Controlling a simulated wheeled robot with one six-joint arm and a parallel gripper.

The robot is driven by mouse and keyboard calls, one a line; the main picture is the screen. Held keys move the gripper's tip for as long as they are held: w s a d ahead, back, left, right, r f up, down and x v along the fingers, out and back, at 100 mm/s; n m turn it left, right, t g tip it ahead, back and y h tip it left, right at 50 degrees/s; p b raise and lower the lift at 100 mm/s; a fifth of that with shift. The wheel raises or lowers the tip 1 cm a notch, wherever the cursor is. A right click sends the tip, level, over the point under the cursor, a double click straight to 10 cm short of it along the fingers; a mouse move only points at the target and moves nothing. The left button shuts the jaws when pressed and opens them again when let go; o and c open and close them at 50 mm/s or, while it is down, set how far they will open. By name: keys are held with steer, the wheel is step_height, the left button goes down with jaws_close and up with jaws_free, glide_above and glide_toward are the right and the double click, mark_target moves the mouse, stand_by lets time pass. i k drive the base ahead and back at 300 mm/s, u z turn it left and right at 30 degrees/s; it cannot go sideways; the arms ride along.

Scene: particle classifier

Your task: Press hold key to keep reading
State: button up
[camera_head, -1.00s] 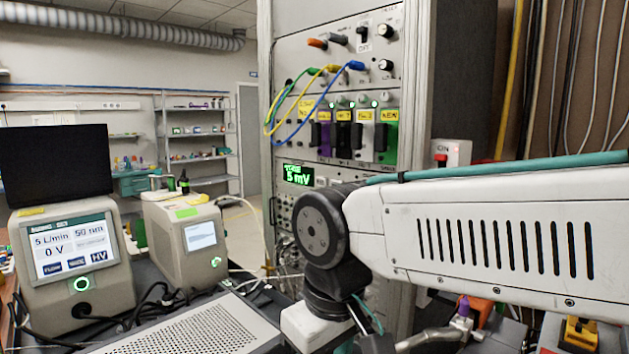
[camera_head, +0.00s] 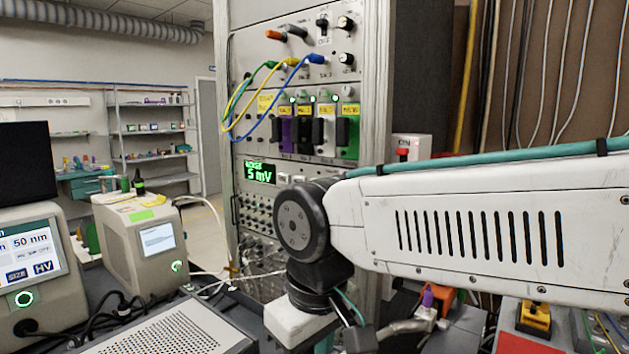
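The tall instrument rack stands at the centre. Its green-lit display (camera_head: 259,173) reads 5 mV, under a smaller line of text that I cannot read for sure. Small pale keys (camera_head: 291,181) sit just right of the display, partly behind my arm's wrist. Their labels are too small to read, so I cannot tell which is the hold key. My arm crosses from the right edge, and its wrist bends down in front of the rack's lower part. My gripper's fingertips do not show clearly, and I see no contact with any key.
Coloured cables (camera_head: 268,100) loop from the rack's upper panel. A beige instrument (camera_head: 115,255) and a screen unit (camera_head: 60,290) stand at left. A perforated metal case (camera_head: 170,330) lies in front. A red-topped switch box (camera_head: 411,148) is right of the rack.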

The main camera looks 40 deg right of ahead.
mark_target(297, 179)
steer(key=z, duration=0.35)
steer(key=k, duration=0.35)
steer(key=z, duration=0.35)
steer(key=i, duration=0.5)
